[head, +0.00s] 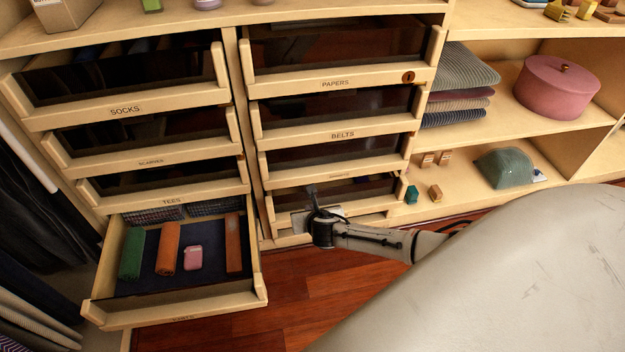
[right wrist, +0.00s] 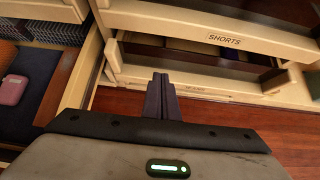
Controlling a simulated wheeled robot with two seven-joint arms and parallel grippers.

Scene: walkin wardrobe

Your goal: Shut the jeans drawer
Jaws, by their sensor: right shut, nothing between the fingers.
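My right gripper (head: 312,192) is shut and empty at the lowest drawer of the right-hand column (head: 372,222). In the right wrist view its closed fingers (right wrist: 160,82) are near the left end of that drawer's front (right wrist: 215,92). Contact cannot be told. That drawer seems to stand slightly out, and its label is too small to read surely. The lowest drawer of the left column (head: 180,310) is pulled far out, its label also unreadable. It holds a green roll (head: 131,252), orange-brown rolls (head: 168,248) and a pink case (head: 193,258). My left gripper is not in view.
The SHORTS drawer (right wrist: 225,40) is just above the fingers. Shelves at right hold folded clothes (head: 460,85), a pink round box (head: 556,88) and a green cloth-like bundle (head: 505,167). Hanging clothes (head: 30,240) are at left. The wooden floor (head: 300,300) before the right column is clear.

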